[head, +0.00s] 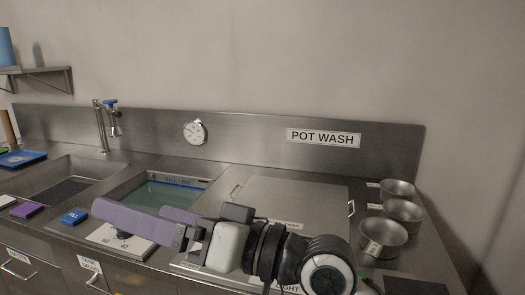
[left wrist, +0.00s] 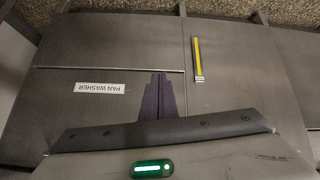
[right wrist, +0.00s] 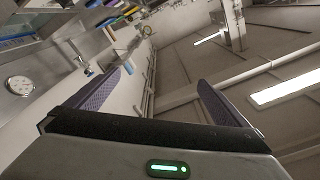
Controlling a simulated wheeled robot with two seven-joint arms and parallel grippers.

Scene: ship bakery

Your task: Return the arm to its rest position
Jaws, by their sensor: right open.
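My right gripper (head: 130,212) reaches in from the lower middle of the head view and points left. Its two purple fingers are apart with nothing between them. It is over the counter front, by the water-filled basin (head: 160,193). In the right wrist view, my right gripper (right wrist: 164,77) shows its open fingers against the wall and ceiling. My left gripper (left wrist: 160,76) shows only in the left wrist view. Its fingers are together and nothing is seen held. It faces a steel front with an upside-down PAN WASHER label (left wrist: 86,88) and a yellow-striped handle (left wrist: 197,60).
Several metal bowls (head: 383,238) stand on the counter at right. A steel lid with handles (head: 295,198) lies behind my right arm. A tap (head: 101,130) stands by the left sink (head: 75,172). A blue block (head: 75,216) and a purple block (head: 27,211) lie at the counter's front left.

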